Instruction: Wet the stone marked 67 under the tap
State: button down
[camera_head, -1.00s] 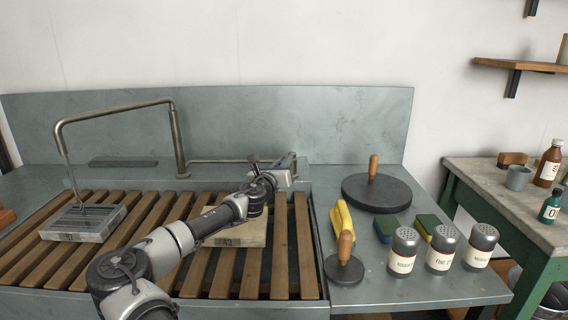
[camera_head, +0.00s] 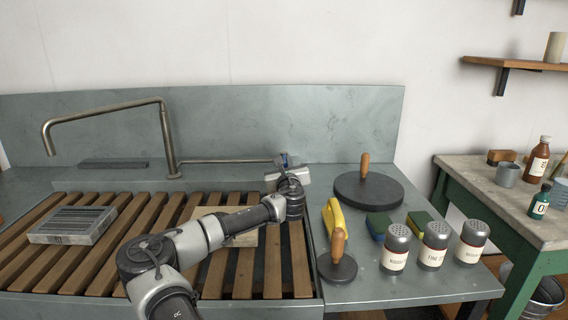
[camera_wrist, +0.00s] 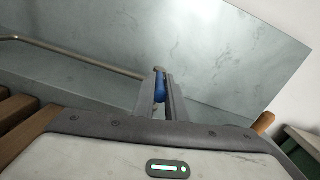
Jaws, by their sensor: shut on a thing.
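A grey stone (camera_head: 72,225) with a streaked top lies on the slatted rack at the left; the small mark on its front edge may be 67, but is hard to read. The bent metal tap (camera_head: 167,140) has its spout end above the stone's left side, with no stream visible below it. My gripper (camera_head: 283,161) is at the right end of the thin pipe behind the rack. In the wrist view it is shut on a blue tap handle (camera_wrist: 160,86), mostly hidden between the fingers. A paler stone (camera_head: 243,240) lies partly behind my arm.
The slatted wooden rack (camera_head: 245,272) fills the sink. On the right ledge are a dark disc with a wooden knob (camera_head: 368,191), a smaller disc (camera_head: 337,268), a yellow object (camera_head: 331,214), sponges and shakers (camera_head: 434,246). A green-legged table stands farther right.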

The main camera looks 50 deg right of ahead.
jog(key=c, duration=1.8)
grip_release()
jog(key=shift+s+a, duration=0.1)
jog(key=p+v, duration=0.2)
jog(key=v, duration=1.5)
jog(key=shift+s+r, duration=0.1)
jog(key=shift+s, duration=0.05)
